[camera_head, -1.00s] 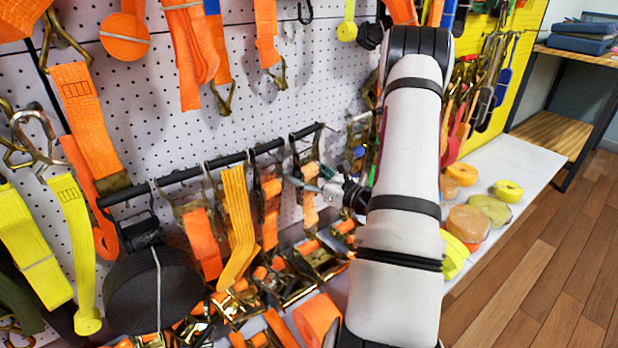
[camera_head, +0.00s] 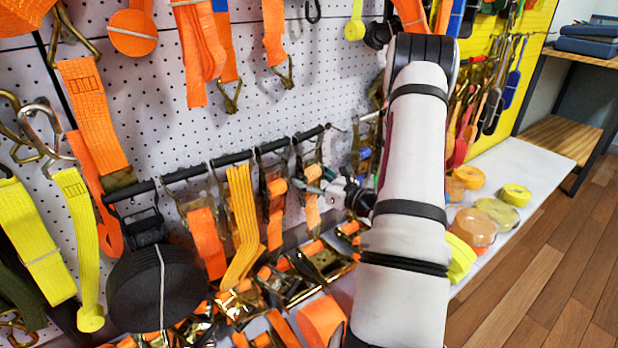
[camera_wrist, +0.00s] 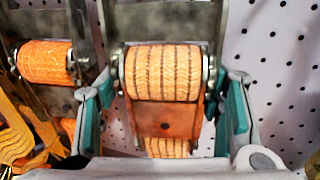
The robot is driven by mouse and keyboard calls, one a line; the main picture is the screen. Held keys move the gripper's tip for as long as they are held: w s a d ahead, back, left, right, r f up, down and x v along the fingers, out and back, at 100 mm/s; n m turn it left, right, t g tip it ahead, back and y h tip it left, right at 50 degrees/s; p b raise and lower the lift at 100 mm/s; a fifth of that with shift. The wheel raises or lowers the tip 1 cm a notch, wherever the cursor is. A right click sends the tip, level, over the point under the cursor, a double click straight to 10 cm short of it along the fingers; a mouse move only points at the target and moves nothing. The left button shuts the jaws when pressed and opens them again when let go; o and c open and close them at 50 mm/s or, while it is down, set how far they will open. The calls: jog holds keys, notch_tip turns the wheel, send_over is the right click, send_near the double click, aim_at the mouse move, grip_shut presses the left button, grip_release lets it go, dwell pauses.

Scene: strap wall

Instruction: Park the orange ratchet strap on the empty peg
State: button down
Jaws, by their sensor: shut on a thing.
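The orange ratchet strap (camera_head: 312,212) hangs at the right end of a black bar (camera_head: 230,160) on the pegboard, its metal frame still up at the bar. In the wrist view its ribbed orange roll (camera_wrist: 162,72) sits in the metal frame, centred between my teal-padded fingers. My gripper (camera_head: 325,186) is shut on this strap, one finger at each side; it also shows in the wrist view (camera_wrist: 163,112). A bare black hook (camera_head: 312,12) shows at the top of the board. I cannot tell whether it is the empty peg.
Another orange ratchet (camera_wrist: 46,62) hangs close on the left. A yellow-orange strap (camera_head: 242,220) and a black coil (camera_head: 158,288) hang further left. Several ratchets lie below the bar. A white shelf (camera_head: 535,165) with tape rolls stands at right; my arm hides part of the board.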

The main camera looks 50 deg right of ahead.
jog(key=shift+r, duration=0.1)
jog(key=shift+c, duration=1.9)
grip_release()
jog(key=shift+s, duration=0.15)
jog(key=s, duration=1.1)
jog(key=shift+s+d, duration=0.15)
jog(key=shift+s, duration=0.2)
